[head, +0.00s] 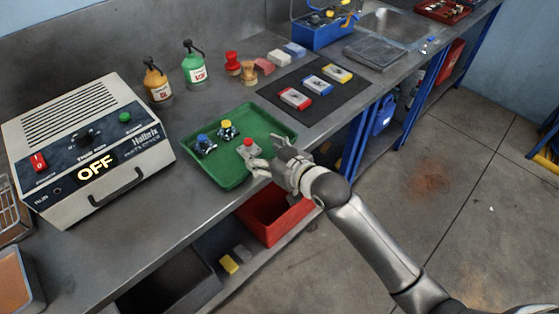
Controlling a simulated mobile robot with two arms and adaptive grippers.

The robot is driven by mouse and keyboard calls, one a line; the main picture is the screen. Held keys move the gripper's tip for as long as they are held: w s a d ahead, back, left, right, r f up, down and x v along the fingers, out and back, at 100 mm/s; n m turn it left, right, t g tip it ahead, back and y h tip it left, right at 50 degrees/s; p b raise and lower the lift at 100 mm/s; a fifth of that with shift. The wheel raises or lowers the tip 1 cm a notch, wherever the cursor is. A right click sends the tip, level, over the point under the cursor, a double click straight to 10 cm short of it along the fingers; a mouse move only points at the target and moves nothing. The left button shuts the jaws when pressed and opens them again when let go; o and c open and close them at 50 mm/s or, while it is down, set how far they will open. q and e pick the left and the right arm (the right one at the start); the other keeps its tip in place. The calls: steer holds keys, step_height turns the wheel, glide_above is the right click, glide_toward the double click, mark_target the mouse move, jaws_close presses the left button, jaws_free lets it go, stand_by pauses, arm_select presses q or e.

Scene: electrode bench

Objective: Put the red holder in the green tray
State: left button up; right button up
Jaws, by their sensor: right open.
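The green tray (272,115) lies on the bench near its front edge. A small grey holder with a red top (248,146) is at the tray's front right, inside its outline, and looks upright. A blue-topped holder (204,144) and a yellow-topped holder (227,130) stand in the tray behind and to the left of it. My right gripper (264,160) is open beside the red holder, over the tray's right front rim. Whether a finger touches the holder is too small to tell. My left gripper is out of view.
A dark mat (345,100) with red, blue and yellow blocks lies right of the tray. A power unit (125,165) reading OFF stands left. Orange (157,82) and green (194,70) bottles stand behind. A red bin (268,222) sits on the shelf below.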

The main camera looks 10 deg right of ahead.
steer(key=v, duration=0.7)
steer(key=shift+s, duration=0.2)
